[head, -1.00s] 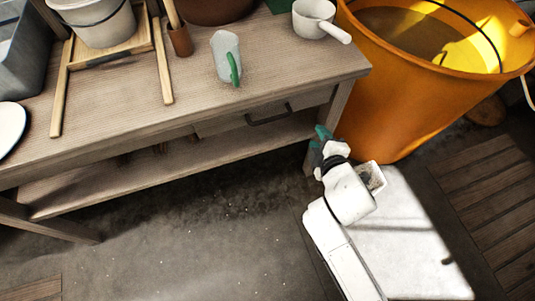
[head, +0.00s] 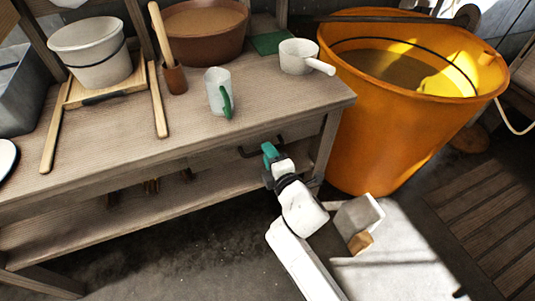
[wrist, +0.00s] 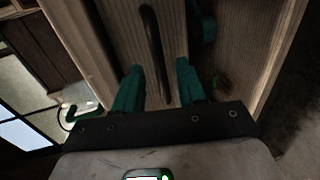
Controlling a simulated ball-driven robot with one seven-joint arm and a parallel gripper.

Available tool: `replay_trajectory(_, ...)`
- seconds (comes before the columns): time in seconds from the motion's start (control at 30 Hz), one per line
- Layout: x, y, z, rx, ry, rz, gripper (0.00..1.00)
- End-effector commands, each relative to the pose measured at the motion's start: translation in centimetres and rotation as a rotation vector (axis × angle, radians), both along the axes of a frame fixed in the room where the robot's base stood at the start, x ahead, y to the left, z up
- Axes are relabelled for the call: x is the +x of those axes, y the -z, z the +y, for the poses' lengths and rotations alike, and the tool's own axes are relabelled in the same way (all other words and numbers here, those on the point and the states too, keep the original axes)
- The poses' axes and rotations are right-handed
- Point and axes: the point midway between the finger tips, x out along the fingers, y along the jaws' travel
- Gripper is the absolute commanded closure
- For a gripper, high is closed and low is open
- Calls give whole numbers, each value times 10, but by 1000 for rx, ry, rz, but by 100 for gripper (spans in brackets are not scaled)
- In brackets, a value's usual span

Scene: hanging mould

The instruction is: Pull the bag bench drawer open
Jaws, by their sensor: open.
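The bag bench drawer (head: 214,160) is a wooden front under the bench top in the head view, and it looks shut. Its dark bar handle (head: 246,153) is partly hidden behind my gripper. My gripper (head: 268,155), with green fingers, is at the handle's right part in the head view. In the wrist view my gripper (wrist: 157,82) is open, a finger on each side. The dark handle (wrist: 153,45) runs lengthwise in the gap between the fingers, against the wooden drawer front (wrist: 177,30). I cannot tell whether either finger touches it.
The bench top (head: 120,150) holds a white bucket (head: 92,55), a brown bowl (head: 205,30), a jug (head: 217,92) and a white pan (head: 297,57). A lower shelf (head: 120,215) lies beneath the drawer. A large orange tub (head: 370,140) stands right of the bench.

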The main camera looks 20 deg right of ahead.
Motion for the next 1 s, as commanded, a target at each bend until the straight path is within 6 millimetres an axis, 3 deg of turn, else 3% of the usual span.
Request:
replay_trajectory(0.2,15,3,0,0,0,0,60)
replay_trajectory(0.5,16,3,0,1,0,0,61)
replay_trajectory(0.9,15,3,0,1,0,0,99)
replay_trajectory(1.0,15,3,0,1,0,0,100)
